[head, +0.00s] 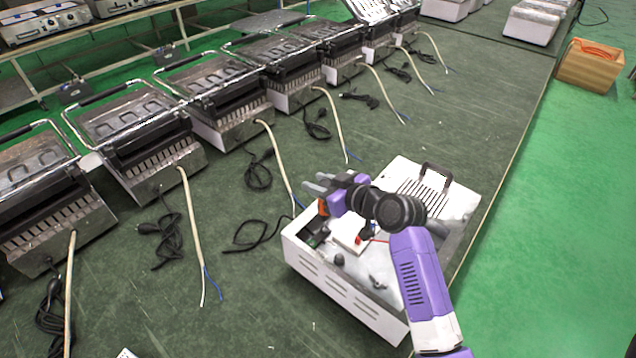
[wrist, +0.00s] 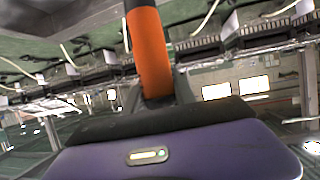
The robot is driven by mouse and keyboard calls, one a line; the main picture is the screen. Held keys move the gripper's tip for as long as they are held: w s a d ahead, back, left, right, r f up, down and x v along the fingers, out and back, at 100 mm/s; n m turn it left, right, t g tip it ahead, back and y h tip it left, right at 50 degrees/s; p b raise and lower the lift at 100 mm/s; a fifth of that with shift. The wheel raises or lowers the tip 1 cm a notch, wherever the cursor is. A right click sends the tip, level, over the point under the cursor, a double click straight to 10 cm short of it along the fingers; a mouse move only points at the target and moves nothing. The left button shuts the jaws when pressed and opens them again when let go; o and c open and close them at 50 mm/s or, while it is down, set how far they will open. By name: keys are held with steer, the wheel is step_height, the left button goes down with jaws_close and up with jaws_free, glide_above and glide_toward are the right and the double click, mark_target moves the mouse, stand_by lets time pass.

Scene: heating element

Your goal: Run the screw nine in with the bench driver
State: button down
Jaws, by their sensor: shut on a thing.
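My gripper (head: 320,188) is shut on the bench driver, an orange cylinder with a dark end. The driver (wrist: 150,52) stands between the fingers in the wrist view, and a bit of its orange (head: 323,207) shows below the fingers in the head view. The gripper is above the far left corner of an open white appliance housing (head: 345,290). Screw nine cannot be made out in either view. The driver's tip is not clear, so I cannot tell whether it touches anything.
The housing holds a white block, a red wire and dark parts, partly hidden by my arm. A black handle (head: 437,172) stands at its back. A row of grill units (head: 135,135) with loose cables lines the green bench (head: 270,315).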

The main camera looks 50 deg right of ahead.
steer(key=shift+f+b, duration=0.75)
steer(key=shift+f, duration=0.05)
stand_by(1.7)
steer(key=shift+r, duration=0.1)
steer(key=shift+r+p, duration=2)
steer(key=shift+r, duration=0.5)
